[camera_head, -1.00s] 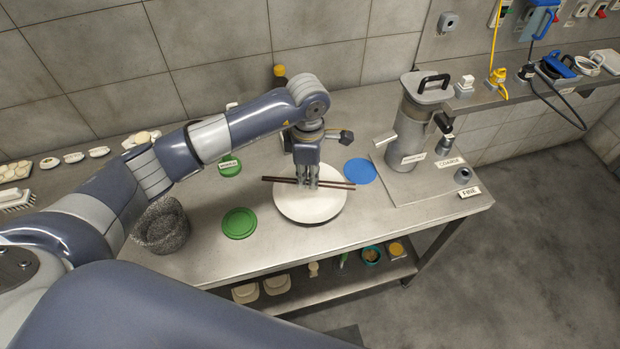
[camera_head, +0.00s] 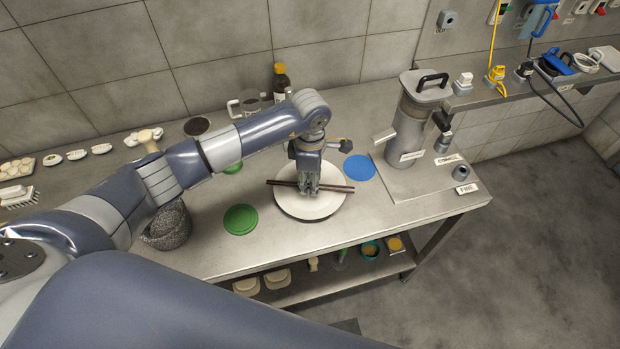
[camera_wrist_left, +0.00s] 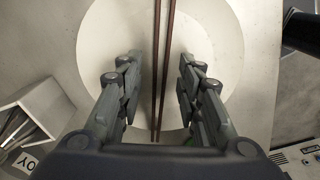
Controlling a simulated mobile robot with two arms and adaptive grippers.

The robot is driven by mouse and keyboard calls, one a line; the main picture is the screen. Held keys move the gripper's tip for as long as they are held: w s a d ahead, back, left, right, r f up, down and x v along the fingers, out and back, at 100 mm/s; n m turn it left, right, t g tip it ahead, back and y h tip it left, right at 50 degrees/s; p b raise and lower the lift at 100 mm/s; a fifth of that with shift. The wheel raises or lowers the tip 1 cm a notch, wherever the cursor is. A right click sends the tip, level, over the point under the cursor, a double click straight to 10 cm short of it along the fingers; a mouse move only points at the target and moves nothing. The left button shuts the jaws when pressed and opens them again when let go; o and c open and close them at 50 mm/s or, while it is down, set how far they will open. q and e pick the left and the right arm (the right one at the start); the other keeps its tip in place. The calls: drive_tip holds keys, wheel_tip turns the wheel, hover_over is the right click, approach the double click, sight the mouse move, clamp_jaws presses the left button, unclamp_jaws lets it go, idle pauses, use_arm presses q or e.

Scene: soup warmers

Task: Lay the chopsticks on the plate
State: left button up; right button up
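The dark brown chopsticks (camera_head: 338,188) lie side by side across the white round plate (camera_head: 310,210), their ends reaching past its rim on both sides. My left gripper (camera_head: 308,190) points down over the middle of the plate. In the left wrist view its fingers (camera_wrist_left: 160,78) stand apart on either side of the chopsticks (camera_wrist_left: 162,50), with a visible gap on both sides. The plate (camera_wrist_left: 108,50) shows beneath them. My right gripper is not in view.
A green disc (camera_head: 241,219) lies left of the plate and a blue disc (camera_head: 360,167) to its right. A mortar (camera_head: 168,228) stands at the left. A tall grey dispenser (camera_head: 408,125) stands at the right.

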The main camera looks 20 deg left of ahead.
use_arm(q)
drive_tip(key=shift+r, duration=0.15)
wheel_tip(320, 180, up, 12)
drive_tip(key=b, duration=0.2)
idle(0.4)
drive_tip(key=shift+s, duration=0.1)
